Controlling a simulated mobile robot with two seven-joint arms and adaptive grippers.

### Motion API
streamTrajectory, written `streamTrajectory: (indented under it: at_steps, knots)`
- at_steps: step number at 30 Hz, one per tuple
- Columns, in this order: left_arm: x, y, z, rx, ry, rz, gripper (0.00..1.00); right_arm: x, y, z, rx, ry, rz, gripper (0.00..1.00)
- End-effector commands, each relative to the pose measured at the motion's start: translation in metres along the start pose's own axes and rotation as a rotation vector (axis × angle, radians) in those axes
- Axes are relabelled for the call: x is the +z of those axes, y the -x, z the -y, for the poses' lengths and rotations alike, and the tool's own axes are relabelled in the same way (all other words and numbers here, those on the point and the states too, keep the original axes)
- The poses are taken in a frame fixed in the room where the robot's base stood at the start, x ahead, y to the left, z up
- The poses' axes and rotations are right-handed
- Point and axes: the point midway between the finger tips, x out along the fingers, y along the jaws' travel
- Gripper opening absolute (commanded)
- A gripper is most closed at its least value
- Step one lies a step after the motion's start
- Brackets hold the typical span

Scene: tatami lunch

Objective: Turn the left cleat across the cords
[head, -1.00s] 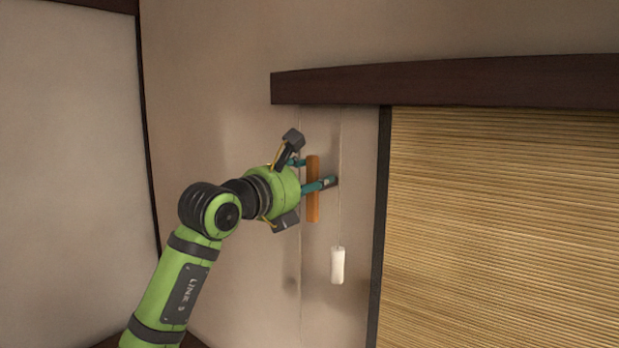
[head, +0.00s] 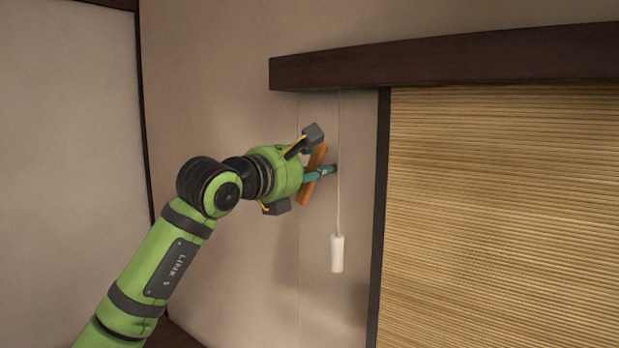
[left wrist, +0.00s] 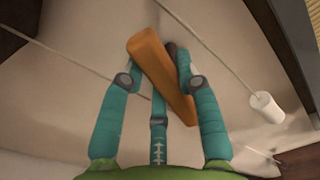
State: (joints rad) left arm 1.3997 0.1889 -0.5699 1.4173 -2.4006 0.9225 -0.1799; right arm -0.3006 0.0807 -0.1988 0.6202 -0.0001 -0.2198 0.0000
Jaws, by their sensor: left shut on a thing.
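The cleat is an orange wooden bar (head: 305,192) at the wall left of the blind, tilted with its top end to the right. My left gripper (head: 318,172) is shut on it, its teal fingers on either side of the bar. In the left wrist view the cleat (left wrist: 160,72) runs slantwise between the fingers (left wrist: 160,62). One thin cord (head: 339,130) hangs right of the cleat, with a white pull (head: 337,253) at its lower end. Another thin cord (head: 299,270) runs down behind my gripper. The cleat's mount is mostly hidden. My right gripper is out of view.
A bamboo blind (head: 500,220) with a dark edge hangs to the right. A dark wooden beam (head: 440,62) runs above it and the cords. The plain wall (head: 215,110) left of the cleat is clear.

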Motion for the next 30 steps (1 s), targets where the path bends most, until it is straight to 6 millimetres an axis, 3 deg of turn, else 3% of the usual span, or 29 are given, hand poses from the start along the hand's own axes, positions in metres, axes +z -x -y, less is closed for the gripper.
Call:
streamTrajectory:
  at_steps: [1, 12, 30]
  knots:
    - [-0.002, 0.001, 0.001, 0.004, -0.049, 0.004, 0.0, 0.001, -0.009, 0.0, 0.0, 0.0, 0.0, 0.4]
    - [0.0, 0.001, 0.007, 0.005, -0.4, 0.005, 0.0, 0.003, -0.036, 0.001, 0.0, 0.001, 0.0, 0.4]
    - [-0.002, 0.001, 0.018, 0.004, -0.943, 0.005, 0.0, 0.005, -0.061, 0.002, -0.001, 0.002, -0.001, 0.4]
